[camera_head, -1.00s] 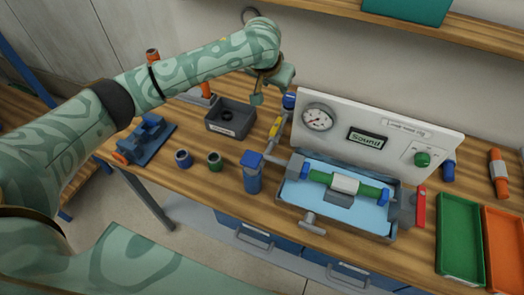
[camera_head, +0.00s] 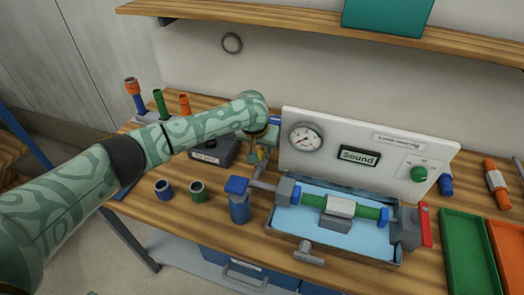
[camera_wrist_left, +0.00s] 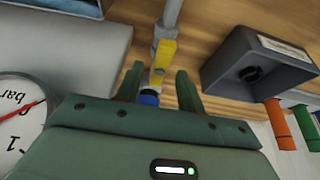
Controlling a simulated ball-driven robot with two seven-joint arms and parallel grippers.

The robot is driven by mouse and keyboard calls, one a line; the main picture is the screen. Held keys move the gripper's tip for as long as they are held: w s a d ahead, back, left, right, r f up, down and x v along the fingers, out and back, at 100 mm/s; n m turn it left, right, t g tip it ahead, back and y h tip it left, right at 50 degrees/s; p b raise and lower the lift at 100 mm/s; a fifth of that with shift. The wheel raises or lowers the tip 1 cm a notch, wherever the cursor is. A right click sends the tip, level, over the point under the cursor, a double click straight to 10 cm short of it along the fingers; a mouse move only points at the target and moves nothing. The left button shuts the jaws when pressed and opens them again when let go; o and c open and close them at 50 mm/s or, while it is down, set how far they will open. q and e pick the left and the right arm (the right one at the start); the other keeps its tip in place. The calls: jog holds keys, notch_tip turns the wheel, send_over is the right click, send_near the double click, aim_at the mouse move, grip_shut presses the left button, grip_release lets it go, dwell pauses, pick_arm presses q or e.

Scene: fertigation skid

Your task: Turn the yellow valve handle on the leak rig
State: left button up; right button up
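The leak rig has a white panel (camera_head: 300,172) with a round gauge (camera_head: 306,138) and a display (camera_head: 358,155) reading "Sound". A green tube (camera_head: 313,201) lies clamped over its blue water tray. The yellow valve handle (camera_wrist_left: 163,58) sits on a grey pipe left of the panel. In the head view it is mostly hidden by my left gripper (camera_head: 262,154). Contact cannot be told. My right gripper is not in view.
A dark box (camera_head: 222,150) stands close left of the handle. Green (camera_head: 468,250) and orange trays lie at right. A shelf (camera_head: 330,28) runs above.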

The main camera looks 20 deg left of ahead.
pick_arm(q)
jog(key=shift+w+f, duration=0.15)
jog(key=shift+f, duration=0.2)
grip_shut()
